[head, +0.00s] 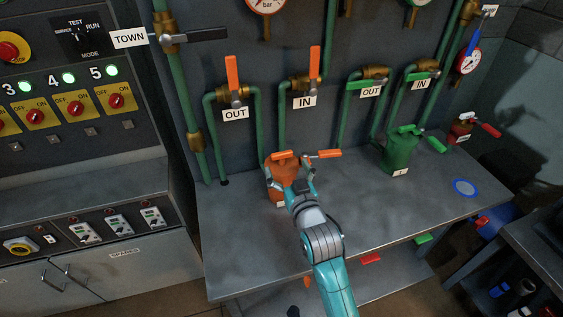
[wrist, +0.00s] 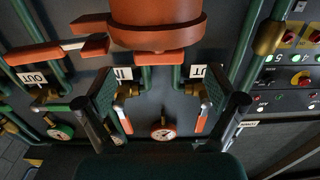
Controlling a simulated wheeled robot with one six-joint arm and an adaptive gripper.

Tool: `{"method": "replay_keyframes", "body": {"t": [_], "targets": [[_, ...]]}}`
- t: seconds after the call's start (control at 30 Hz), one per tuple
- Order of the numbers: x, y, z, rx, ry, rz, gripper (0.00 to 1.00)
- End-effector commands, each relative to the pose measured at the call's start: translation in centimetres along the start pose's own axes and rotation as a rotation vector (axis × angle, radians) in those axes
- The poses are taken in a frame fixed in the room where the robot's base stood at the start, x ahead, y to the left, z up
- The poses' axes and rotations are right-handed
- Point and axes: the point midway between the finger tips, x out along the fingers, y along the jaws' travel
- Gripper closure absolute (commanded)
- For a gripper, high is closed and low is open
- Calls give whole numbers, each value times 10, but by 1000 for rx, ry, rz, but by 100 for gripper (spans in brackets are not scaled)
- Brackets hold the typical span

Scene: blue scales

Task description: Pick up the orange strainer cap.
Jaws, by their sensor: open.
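The orange strainer (head: 281,174) stands on the grey bench. Its cap (head: 285,155) is on top, with a flat bar-shaped grip. In the wrist view, which looks upside down, the orange cap (wrist: 155,42) is at the top middle with its bar grip just below. My gripper (head: 294,180) is open and in front of the strainer, partly covering it. In the wrist view my gripper's fingers (wrist: 154,85) are spread wide with nothing between them. The bar lies near the gap between the fingers, apart from both as far as I can see.
An orange lever (head: 322,154) sticks out right of the cap. A green strainer (head: 400,152) stands further right. Green pipes with upright orange valve levers (head: 232,72) rise behind. The bench (head: 245,235) is clear at front left, and a blue ring (head: 465,188) lies at right.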

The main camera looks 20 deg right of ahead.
Motion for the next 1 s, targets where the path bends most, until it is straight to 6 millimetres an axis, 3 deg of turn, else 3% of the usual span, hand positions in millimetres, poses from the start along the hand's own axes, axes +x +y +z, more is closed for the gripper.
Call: {"method": "replay_keyframes", "body": {"t": [0.17,0.5,0.8,0.87,1.0], "targets": [[10,0,0,0,0,0,6],[51,1,-2,0,-1,0,6],[54,1,-2,0,-1,0,6],[54,1,-2,0,-1,0,19],[54,1,-2,0,-1,0,54]]}}
